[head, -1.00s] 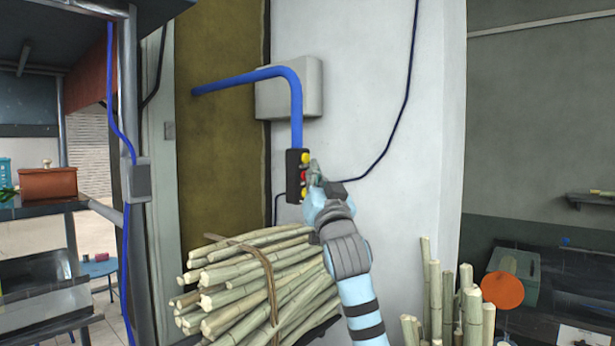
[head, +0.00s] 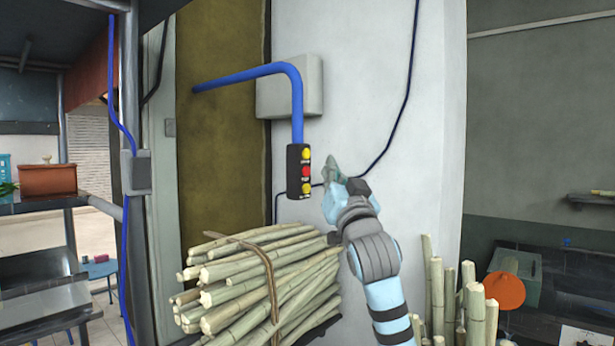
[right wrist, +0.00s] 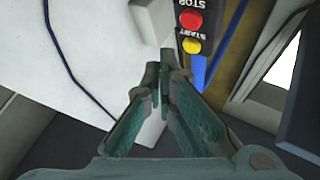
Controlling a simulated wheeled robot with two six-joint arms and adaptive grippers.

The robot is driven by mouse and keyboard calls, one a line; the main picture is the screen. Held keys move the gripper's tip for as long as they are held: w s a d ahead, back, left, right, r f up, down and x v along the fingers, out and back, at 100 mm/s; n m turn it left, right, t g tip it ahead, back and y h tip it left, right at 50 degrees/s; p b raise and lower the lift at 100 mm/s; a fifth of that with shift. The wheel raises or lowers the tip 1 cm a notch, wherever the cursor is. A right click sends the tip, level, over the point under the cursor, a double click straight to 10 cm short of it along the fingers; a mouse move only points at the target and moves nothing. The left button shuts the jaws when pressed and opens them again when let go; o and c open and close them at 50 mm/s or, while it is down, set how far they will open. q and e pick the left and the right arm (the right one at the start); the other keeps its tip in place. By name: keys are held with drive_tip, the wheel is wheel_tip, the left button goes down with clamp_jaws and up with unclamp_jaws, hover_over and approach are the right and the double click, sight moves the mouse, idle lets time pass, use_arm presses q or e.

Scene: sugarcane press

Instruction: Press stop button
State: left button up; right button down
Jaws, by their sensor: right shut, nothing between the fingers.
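A black control box (head: 293,180) hangs at the lower end of a blue pipe, in front of a white wall. It carries a red button (head: 306,171) between two yellow buttons. In the right wrist view the red button (right wrist: 191,20) is labelled STOP, and a yellow button (right wrist: 191,46) labelled START is beside it. My right gripper (head: 330,172) is shut and empty, a little to the right of the box and apart from it. Its fingertips (right wrist: 163,72) show below and left of the buttons in the wrist view. My left gripper is not in view.
A tied bundle of sugarcane (head: 250,285) lies below the box. More cane stalks (head: 465,300) stand upright at lower right. A grey wall box (head: 290,87) and the blue pipe (head: 245,77) are above. A dark cable (head: 408,85) runs down the white wall.

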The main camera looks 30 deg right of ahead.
drive_tip(key=shift+s+d+b, duration=0.2)
drive_tip(key=shift+s, duration=0.4)
drive_tip(key=shift+s+d+b, duration=0.2)
drive_tip(key=shift+s, duration=0.35)
